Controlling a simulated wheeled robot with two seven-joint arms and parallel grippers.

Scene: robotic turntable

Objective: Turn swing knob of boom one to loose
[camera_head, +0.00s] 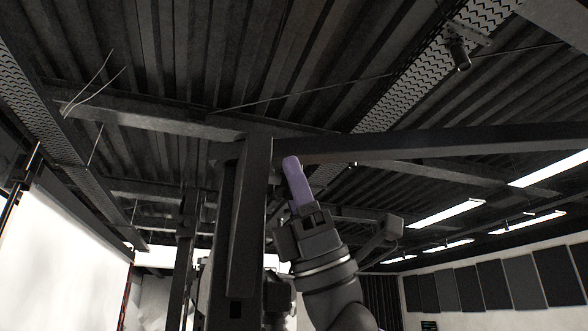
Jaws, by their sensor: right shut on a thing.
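The dark boom (450,143) runs from the upright dark post (243,220) out to the right edge, above my gripper. My right gripper (293,178) reaches up from below, just right of the post and under the boom's inner end. Its purple fingers look closed together, seen nearly edge-on, and are shut on the swing knob. The knob itself is hidden by the fingers, so I cannot see which way it is turned. My left gripper is not in view.
A dark bar with a block-shaped end (390,228) sticks out to the right of my right wrist. Another dark upright (182,255) stands left of the post. A white panel (65,255) is at the left. Open space lies right, below the boom.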

